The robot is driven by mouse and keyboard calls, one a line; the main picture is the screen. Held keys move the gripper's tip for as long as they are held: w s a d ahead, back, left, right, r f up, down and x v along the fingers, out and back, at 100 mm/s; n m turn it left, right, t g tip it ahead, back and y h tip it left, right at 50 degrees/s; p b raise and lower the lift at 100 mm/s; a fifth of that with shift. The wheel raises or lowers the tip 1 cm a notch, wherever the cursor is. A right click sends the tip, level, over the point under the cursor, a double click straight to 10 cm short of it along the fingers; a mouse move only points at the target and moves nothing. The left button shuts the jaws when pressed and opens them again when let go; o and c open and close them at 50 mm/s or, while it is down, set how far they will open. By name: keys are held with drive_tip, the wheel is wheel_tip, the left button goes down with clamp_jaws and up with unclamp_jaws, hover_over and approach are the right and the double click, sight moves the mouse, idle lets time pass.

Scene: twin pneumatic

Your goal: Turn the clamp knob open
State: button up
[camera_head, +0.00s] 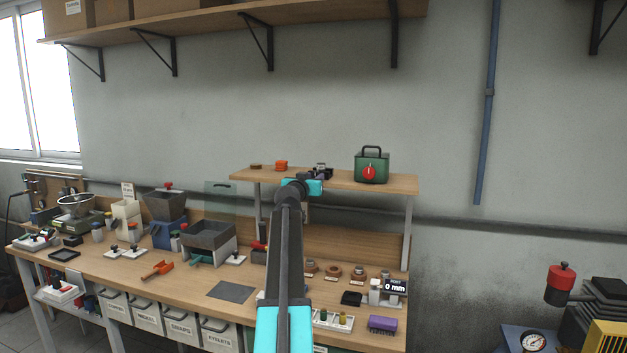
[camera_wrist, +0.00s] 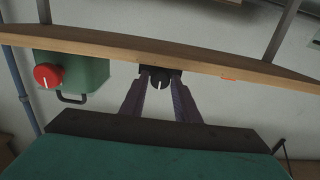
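The black knob (camera_wrist: 160,78), with a thin white pointer line, sits at the shelf's front edge in the wrist view. It belongs to a small dark clamp unit (camera_head: 321,168) on the raised shelf in the head view, partly hidden by my arm. My gripper (camera_wrist: 161,76) has its two purple-grey fingers spread, with the fingertips on either side of the knob. I cannot tell whether they touch it. In the head view my gripper (camera_head: 320,176) is at the shelf's front edge, largely hidden behind my wrist.
A green box (camera_head: 372,166) with a red knob (camera_wrist: 47,76) and black handle stands right of the clamp on the raised shelf (camera_head: 390,186). An orange item (camera_head: 281,165) stands to its left. The workbench (camera_head: 200,290) below holds hoppers, tools and small parts.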

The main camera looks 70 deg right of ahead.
drive_tip(key=shift+o, duration=1.4)
drive_tip(key=shift+a, duration=0.15)
drive_tip(key=a+b, duration=0.3)
drive_tip(key=a, duration=1)
drive_tip(key=shift+s+a, duration=0.3)
drive_tip(key=shift+s, duration=0.1)
